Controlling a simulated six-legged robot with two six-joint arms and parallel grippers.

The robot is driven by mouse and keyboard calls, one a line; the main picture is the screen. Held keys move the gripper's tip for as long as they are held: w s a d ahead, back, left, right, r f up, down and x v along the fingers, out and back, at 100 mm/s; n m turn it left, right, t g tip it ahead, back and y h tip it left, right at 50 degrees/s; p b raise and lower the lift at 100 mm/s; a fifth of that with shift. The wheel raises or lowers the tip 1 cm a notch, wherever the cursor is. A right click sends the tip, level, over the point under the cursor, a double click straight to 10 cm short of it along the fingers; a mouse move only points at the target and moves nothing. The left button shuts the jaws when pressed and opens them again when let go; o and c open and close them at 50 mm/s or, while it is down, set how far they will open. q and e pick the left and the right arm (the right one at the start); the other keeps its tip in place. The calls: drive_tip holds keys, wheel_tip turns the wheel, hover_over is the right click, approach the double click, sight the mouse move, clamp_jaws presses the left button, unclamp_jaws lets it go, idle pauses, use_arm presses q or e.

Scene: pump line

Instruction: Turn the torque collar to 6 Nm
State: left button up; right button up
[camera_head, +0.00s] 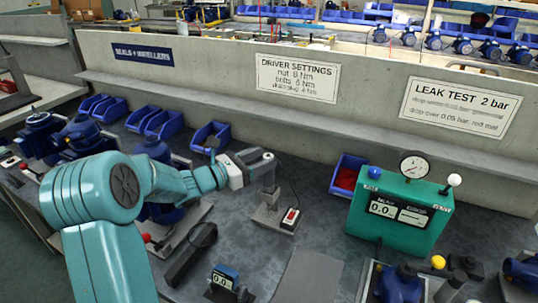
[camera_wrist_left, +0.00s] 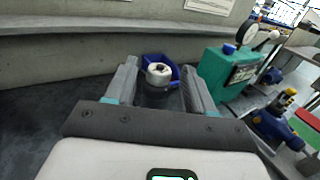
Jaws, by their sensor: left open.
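My left gripper (camera_head: 262,160) is open at the upper end of a grey upright driver stand (camera_head: 268,195) on the bench. In the left wrist view my two fingers (camera_wrist_left: 155,92) stand apart with a silver round cap (camera_wrist_left: 158,72) on a dark body showing between them. This looks like the driver's top with the torque collar, but I cannot read any setting on it. Gaps show on both sides, and I cannot tell whether a finger touches it. My gripper hides most of it in the head view. My right gripper is not in view.
A green leak tester (camera_head: 395,215) with a gauge stands to the right, before a blue bin (camera_head: 347,176) with red parts. A driver settings sign (camera_head: 297,78) hangs on the wall. A grey mat (camera_head: 308,276) lies bare.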

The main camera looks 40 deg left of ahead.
use_arm(q)
drive_tip(key=shift+x, duration=1.45)
drive_tip(key=c, duration=1)
drive_tip(key=shift+o, duration=0.2)
drive_tip(key=n+y+b, duration=0.2)
drive_tip(key=y+b, duration=0.1)
drive_tip(key=b, duration=0.2)
drive_tip(key=n+y+b, duration=0.2)
drive_tip(key=y+b, duration=0.1)
drive_tip(key=b, duration=0.3)
drive_tip(key=shift+f+y, duration=0.2)
drive_tip(key=shift+y, duration=0.1)
drive_tip(key=shift+r+y, duration=0.15)
drive_tip(key=shift+y, duration=0.15)
drive_tip(key=shift+r, duration=0.1)
